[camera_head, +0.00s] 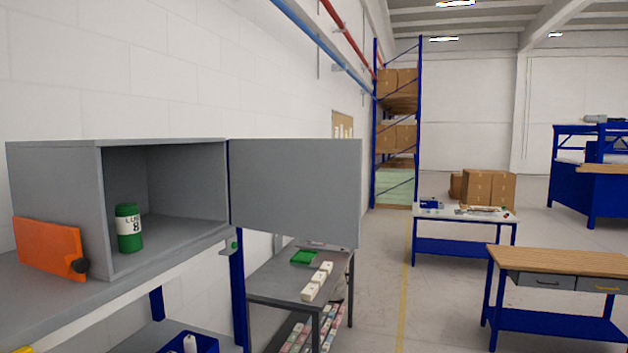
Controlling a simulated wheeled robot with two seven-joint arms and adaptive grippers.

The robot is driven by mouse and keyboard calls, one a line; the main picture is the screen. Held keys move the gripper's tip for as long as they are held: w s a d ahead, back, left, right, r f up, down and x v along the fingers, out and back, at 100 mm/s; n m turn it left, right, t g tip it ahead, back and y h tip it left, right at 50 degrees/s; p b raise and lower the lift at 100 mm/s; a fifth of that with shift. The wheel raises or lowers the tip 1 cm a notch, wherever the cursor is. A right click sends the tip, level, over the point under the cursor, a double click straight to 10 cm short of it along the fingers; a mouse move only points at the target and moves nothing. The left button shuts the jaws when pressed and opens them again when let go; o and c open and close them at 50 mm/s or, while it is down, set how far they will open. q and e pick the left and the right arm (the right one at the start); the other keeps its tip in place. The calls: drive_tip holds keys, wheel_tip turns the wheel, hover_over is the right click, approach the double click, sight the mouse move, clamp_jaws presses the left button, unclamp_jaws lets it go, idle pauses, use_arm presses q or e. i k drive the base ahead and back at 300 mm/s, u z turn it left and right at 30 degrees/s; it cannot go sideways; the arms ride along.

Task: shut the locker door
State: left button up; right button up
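The grey locker (55,160) stands on a grey shelf at the left, its front open. Its flat grey door (295,190) is swung wide open to the right, hinged at the locker's right front edge. The door's free edge is the far right one. A green bottle (129,228) with a white label stands upright inside the locker, near the left of the opening. Neither of my grippers shows in the head view.
An orange panel (48,247) with a black knob leans against the locker's front left side. The grey shelf (50,300) runs below. A grey table (290,285) with a green tray and white items stands beyond the door. Open floor (430,300) lies to the right.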

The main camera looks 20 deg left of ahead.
sight(304, 190)
drive_tip(key=i, duration=2.95)
drive_tip(key=u, duration=1.6)
